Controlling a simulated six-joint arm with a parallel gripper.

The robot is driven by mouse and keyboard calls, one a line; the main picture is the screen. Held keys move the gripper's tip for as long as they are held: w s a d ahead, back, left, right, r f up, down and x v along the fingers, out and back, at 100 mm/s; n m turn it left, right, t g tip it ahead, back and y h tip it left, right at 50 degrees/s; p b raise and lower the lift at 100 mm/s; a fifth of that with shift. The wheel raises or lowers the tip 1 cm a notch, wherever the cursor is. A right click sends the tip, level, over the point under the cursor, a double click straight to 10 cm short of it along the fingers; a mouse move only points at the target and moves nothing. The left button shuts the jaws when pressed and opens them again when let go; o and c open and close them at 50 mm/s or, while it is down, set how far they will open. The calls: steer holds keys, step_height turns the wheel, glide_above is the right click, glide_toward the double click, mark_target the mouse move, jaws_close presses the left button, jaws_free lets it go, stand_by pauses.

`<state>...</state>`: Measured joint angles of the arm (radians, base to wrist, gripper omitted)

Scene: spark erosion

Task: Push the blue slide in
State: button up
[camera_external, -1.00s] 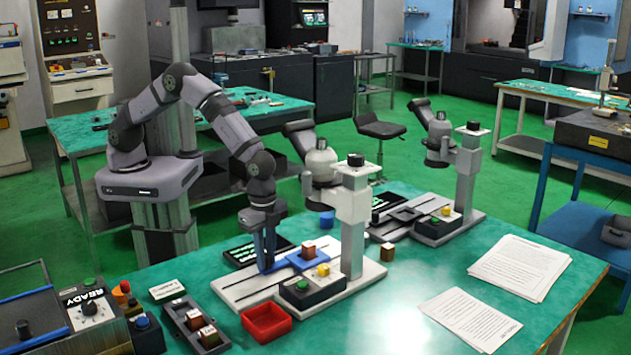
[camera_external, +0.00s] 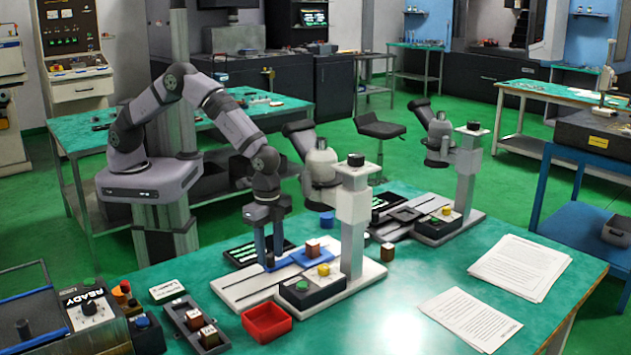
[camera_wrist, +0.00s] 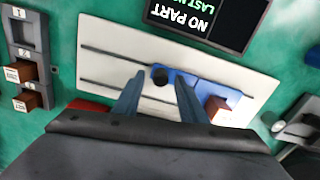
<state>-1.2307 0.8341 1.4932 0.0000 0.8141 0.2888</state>
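The blue slide (camera_external: 309,256) lies in the track of the white microscope base plate (camera_external: 240,291). It carries a brown block with a pale top (camera_external: 312,247) and has a black knob at its left end (camera_external: 270,262). My gripper (camera_external: 269,256) is over the knob end, fingers pointing down and apart. In the wrist view, the blue slide (camera_wrist: 215,94) runs right from the knob (camera_wrist: 160,79), which shows between the two open fingertips. I cannot tell whether either finger touches it. The microscope head (camera_external: 322,165) stands above the plate.
A dark holder with blocks (camera_external: 195,323) is at left. A "NO PART" display (camera_wrist: 208,18) lies behind the plate. The microscope column (camera_external: 352,235) stands right.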

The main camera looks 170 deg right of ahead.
steer(key=shift+r+b, duration=0.75)
steer(key=shift+r, duration=2.4)
steer(key=n, duration=0.2)
steer(key=shift+f+n, duration=0.1)
steer(key=shift+n, duration=0.2)
steer(key=n, duration=0.4)
steer(key=shift+n, duration=0.3)
steer(key=shift+f+p, duration=1.05)
steer(key=shift+f, duration=2.6)
steer(key=shift+c, duration=0.7)
